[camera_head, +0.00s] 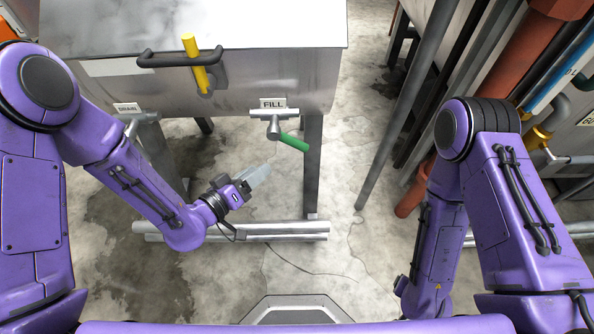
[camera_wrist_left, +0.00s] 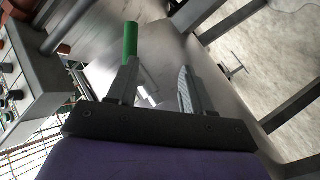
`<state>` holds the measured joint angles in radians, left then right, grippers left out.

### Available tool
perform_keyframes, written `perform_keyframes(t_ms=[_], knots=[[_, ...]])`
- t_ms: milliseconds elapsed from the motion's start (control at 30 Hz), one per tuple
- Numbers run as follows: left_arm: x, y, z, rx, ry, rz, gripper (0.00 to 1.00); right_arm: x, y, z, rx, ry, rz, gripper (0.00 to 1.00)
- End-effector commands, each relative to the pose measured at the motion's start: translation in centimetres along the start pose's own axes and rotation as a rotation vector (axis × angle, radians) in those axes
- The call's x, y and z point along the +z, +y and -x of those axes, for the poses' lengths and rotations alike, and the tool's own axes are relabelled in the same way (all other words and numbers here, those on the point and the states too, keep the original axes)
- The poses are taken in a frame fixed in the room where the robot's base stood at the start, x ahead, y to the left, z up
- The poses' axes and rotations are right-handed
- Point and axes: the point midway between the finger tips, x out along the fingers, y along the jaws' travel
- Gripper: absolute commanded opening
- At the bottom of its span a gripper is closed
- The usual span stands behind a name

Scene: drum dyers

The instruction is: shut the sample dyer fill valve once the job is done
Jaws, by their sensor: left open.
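The fill valve (camera_head: 273,126) hangs under the front of the steel sample dyer (camera_head: 240,85), below a FILL label (camera_head: 272,103). Its green handle (camera_head: 294,142) slants down to the right. My left gripper (camera_head: 258,176) is below and slightly left of the handle, apart from it in the head view. In the left wrist view the gripper (camera_wrist_left: 157,80) is open with nothing between its fingers. The green handle (camera_wrist_left: 130,38) shows there just beyond the left finger's tip; whether they touch cannot be told. My right gripper is out of view.
A DRAIN label (camera_head: 128,107) and fitting sit at the dyer's left, partly beside my left arm. A yellow lever (camera_head: 190,47) stands at the lid's front bar. Steel legs (camera_head: 312,170) and low pipes (camera_head: 270,230) are close below. Floor right of the dyer is open up to a slanting grey pipe (camera_head: 400,100).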

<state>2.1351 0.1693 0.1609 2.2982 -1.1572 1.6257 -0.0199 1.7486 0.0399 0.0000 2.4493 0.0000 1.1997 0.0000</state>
Motion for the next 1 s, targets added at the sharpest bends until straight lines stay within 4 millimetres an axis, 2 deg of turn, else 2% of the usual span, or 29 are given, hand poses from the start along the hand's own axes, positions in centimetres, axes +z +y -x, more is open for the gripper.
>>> perform_keyframes(t_ms=[33, 133, 267, 333, 600, 700, 833, 1000], knots=[[0.9, -0.2, -1.1, 0.077, 0.022, -0.017, 0.51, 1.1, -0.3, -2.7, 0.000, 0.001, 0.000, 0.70], [0.2, 1.5, -1.8, 0.186, 0.043, -0.036, 0.51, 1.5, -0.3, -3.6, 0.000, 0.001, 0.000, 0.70], [-0.3, 2.7, -2.6, 0.230, 0.046, -0.047, 0.51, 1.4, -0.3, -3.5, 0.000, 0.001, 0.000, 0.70], [-0.5, 3.1, -3.6, 0.231, 0.046, -0.048, 0.51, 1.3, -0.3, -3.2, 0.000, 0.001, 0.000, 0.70], [-0.6, 4.4, -9.4, 0.228, 0.044, -0.046, 0.51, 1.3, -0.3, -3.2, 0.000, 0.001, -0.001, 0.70], [-0.7, 4.7, -11.0, 0.226, 0.045, -0.045, 0.51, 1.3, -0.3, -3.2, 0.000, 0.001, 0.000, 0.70], [-0.7, 4.9, -11.9, 0.224, 0.044, -0.044, 0.51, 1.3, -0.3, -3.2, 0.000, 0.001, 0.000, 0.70], [-0.7, 4.9, -12.1, 0.223, 0.044, -0.043, 0.51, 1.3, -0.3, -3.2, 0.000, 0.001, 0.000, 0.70]])
